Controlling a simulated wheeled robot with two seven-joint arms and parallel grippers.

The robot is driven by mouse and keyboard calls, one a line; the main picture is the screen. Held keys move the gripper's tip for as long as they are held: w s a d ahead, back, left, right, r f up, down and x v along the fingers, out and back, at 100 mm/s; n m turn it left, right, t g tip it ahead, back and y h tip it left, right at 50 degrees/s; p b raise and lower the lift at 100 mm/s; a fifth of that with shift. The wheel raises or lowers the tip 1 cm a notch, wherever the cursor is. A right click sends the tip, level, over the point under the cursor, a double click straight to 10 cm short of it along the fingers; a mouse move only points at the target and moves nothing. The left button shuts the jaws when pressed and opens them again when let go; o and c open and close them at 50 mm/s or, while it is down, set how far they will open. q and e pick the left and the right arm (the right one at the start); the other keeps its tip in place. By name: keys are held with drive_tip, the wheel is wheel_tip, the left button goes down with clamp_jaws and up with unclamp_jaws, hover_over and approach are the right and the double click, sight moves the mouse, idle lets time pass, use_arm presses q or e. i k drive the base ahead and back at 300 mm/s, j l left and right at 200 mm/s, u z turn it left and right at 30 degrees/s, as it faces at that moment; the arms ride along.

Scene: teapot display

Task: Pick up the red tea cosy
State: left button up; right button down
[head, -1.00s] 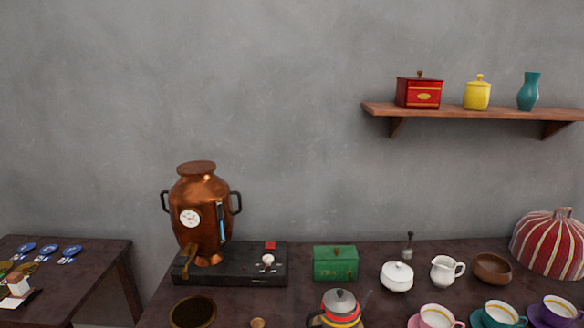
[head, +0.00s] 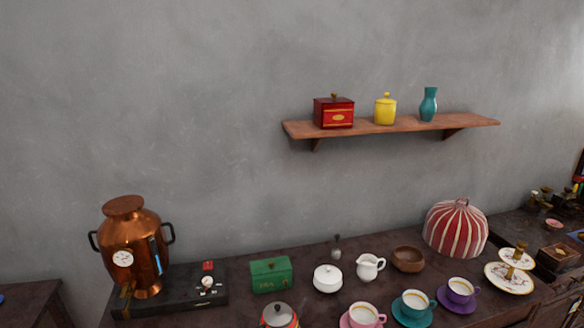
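The red tea cosy (head: 455,229) is dome-shaped with white stripes and a gathered top. It stands upright at the back right of the dark table (head: 330,252), near the wall. Nothing stands in front of most of it. Neither of my grippers shows in the head view.
A wooden bowl (head: 408,259) is just left of the cosy, and a tiered plate stand (head: 510,279) is to its right. Cups on saucers, such as the purple cup (head: 461,289), stand in front. A copper urn (head: 131,250) is at left. A shelf (head: 390,128) hangs above.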

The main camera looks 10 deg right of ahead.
sight(456, 229)
drive_tip(key=l+z, duration=0.1)
drive_tip(key=z, duration=0.9)
drive_tip(key=i+l+z, duration=0.1)
drive_tip(key=z, duration=0.4)
drive_tip(key=u, duration=1.35)
drive_tip(key=z, duration=1.35)
drive_tip(key=i+l+z, duration=0.55)
drive_tip(key=i+l, duration=0.2)
drive_tip(key=i+l+z, duration=0.25)
drive_tip(key=i, duration=0.15)
drive_tip(key=i+l+z, duration=0.3)
drive_tip(key=i, duration=0.15)
drive_tip(key=i+z, duration=0.25)
drive_tip(key=i, duration=0.15)
